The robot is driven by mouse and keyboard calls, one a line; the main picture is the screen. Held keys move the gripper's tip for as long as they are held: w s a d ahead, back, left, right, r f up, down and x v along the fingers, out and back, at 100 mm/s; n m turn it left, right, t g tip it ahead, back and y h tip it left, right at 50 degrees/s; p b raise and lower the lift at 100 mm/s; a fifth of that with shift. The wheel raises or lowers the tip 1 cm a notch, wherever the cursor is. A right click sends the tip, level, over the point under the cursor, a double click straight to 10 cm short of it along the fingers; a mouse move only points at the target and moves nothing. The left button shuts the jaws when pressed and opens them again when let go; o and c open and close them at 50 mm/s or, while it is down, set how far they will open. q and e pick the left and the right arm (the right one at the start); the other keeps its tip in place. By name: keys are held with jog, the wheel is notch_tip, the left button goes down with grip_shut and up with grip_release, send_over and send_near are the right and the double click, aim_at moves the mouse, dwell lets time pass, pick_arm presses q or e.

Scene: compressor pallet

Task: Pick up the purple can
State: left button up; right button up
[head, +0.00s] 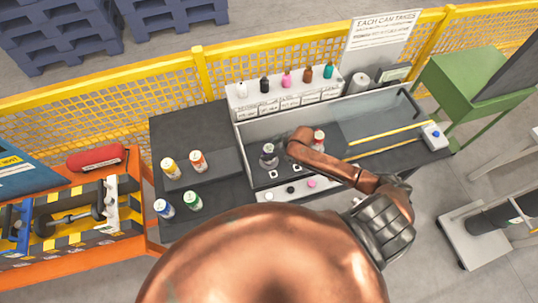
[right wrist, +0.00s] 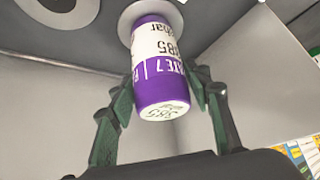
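The purple can (right wrist: 160,85) has a white band with dark print, and its numbered end faces the camera in the right wrist view. Its far end meets a white disc on a grey surface. My right gripper (right wrist: 158,92) has its two dark green fingers on opposite sides of the can, and the fingertips appear to touch it. In the head view my copper right arm reaches over the grey tray (head: 372,112), and its wrist hides much of the grasp. A small dark and pale shape sits beside the wrist, too small to identify surely. My left gripper is not in view.
Yellow (head: 170,168), orange (head: 198,162), blue (head: 164,208) and green (head: 193,201) cans stand left on the dark table. A red-topped can (head: 319,139) stands beside my forearm. Several small bottles line the tray's back. A yellow fence (head: 200,85) runs behind.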

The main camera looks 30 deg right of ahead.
jog(key=c, duration=1)
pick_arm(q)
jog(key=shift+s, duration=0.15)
pick_arm(e)
jog(key=shift+c, duration=0.2)
jog(key=shift+r, duration=0.1)
